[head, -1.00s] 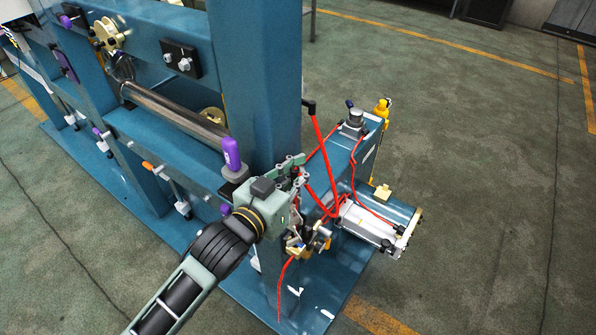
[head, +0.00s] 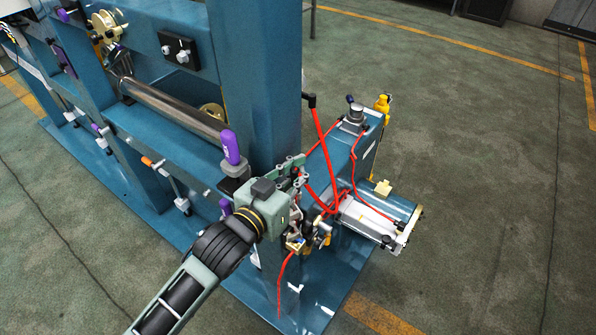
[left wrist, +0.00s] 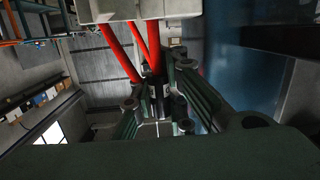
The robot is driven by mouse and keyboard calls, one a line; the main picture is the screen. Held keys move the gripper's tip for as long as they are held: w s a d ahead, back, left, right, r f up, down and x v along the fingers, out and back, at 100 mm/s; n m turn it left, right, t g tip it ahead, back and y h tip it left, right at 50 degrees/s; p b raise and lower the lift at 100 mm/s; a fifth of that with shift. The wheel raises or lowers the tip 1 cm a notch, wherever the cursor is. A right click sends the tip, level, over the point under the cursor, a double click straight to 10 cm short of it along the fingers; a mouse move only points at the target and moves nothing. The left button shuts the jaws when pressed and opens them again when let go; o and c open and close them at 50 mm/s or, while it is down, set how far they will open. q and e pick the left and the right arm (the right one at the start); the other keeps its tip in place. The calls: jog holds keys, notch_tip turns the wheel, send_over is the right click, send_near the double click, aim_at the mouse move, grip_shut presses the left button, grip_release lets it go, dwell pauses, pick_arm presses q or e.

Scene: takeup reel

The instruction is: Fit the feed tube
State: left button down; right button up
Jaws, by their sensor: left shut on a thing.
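My left gripper (head: 308,212) is at the right end of the blue machine frame, among several red tubes. It also shows in the left wrist view (left wrist: 158,108), where its green fingers close around the black end piece of a red tube (left wrist: 153,62). In the head view, one red tube (head: 320,135) runs down from a black elbow on the post to beside the gripper. Another red tube length (head: 283,278) hangs below the gripper with a free lower end. The fingers partly hide the brass and silver fittings (head: 297,244). My right gripper is out of view.
The blue frame post (head: 260,80) stands close behind the gripper. A purple-handled lever (head: 231,150) is just left of it. A silver cylinder (head: 372,220) and a blue box section with a gauge-like knob (head: 353,115) stand right. Open floor (head: 490,200) lies beyond.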

pick_arm(q)
jog(key=shift+f, duration=0.1)
jog(key=c, duration=1.8)
grip_release()
jog(key=shift+o, duration=0.7)
jog(key=shift+o, duration=0.5)
jog(key=shift+o, duration=1.3)
jog(key=shift+c, duration=0.4)
jog(key=shift+s+a, duration=0.15)
